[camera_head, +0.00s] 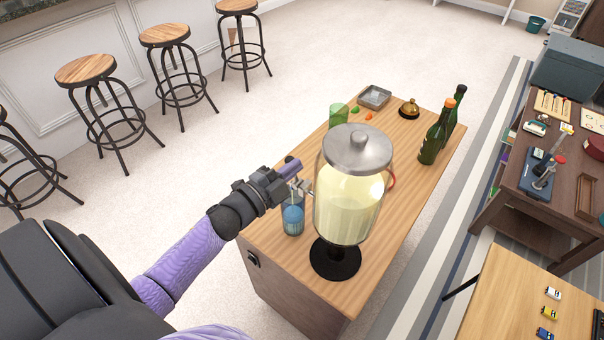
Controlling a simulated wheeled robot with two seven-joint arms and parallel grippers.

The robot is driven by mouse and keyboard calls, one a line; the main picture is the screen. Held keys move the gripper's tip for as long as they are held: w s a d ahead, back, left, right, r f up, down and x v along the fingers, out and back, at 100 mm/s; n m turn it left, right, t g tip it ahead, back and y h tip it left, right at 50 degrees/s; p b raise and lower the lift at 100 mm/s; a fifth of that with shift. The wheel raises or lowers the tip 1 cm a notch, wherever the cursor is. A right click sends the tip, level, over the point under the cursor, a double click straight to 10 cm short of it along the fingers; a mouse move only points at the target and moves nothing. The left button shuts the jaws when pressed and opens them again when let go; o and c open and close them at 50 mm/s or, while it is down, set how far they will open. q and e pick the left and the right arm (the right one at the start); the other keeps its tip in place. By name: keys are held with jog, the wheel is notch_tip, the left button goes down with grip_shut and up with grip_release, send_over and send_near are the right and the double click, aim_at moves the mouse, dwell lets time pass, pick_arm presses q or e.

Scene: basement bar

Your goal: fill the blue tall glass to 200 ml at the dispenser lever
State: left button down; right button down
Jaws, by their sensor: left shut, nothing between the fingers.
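The blue tall glass (293,222) stands upright on the wooden cabinet top, beside the dispenser and below its tap (301,187). Something inside the glass looks lighter blue, but I cannot tell the liquid level. The glass dispenser (346,213) has a grey metal lid, pale yellow liquid and a black foot. My left gripper (291,168) is shut and empty at the tap, just above the glass. The lever is small and partly hidden by the gripper, so contact is unclear. My right gripper is not in view.
The cabinet top (400,199) also holds a green glass (338,115), a grey tray (374,97), a brass bell (409,108), dark bottles (433,145) and a red ring-shaped thing (390,180) partly behind the dispenser. Bar stools (85,70) stand at the left.

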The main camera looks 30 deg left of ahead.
pick_arm(q)
jog(key=shift+a+f+n+t+y, duration=0.15)
jog(key=shift+a+n, duration=0.3)
jog(key=shift+n, duration=0.4)
jog(key=shift+a+n+t+y, duration=0.15)
jog(key=shift+a+n, duration=0.25)
jog(key=shift+n, duration=0.45)
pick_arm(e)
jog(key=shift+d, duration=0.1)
pick_arm(q)
jog(key=shift+f, duration=0.1)
